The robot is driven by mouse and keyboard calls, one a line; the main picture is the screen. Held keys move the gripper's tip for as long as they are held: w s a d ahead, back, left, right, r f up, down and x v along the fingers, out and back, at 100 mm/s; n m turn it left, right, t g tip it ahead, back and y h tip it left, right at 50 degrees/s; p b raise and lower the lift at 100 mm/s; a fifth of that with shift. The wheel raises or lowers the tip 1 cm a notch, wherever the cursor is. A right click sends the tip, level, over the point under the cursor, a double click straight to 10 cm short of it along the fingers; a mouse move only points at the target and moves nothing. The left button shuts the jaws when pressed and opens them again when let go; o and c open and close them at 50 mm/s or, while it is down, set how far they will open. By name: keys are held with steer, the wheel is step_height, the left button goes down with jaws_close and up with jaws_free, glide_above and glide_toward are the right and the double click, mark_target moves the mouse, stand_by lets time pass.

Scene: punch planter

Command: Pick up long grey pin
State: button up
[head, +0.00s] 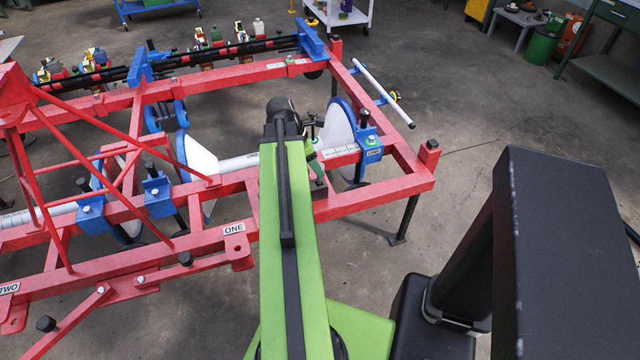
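A long pale grey rod (384,93) with a dark lower end slants across the right end of the red frame, in the upper middle of the head view. It may be the long grey pin; I cannot be sure. My green arm reaches up the middle of the view, to the left of this rod and apart from it. The arm covers its own far end. Only a small green and dark part shows beside it, over the red frame, and my gripper's fingers cannot be made out.
The red planter frame (390,202) fills the left and middle, with blue brackets (370,148), white discs (338,130) and a grey shaft (240,162). A white cart (340,17) and a green bin (541,47) stand behind.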

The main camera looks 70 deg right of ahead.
mark_target(322, 182)
steer(key=shift+x, duration=0.75)
steer(key=b+x, duration=0.5)
steer(key=shift+a+f, duration=0.15)
steer(key=shift+a, duration=0.1)
steer(key=shift+c, duration=0.4)
jaws_close()
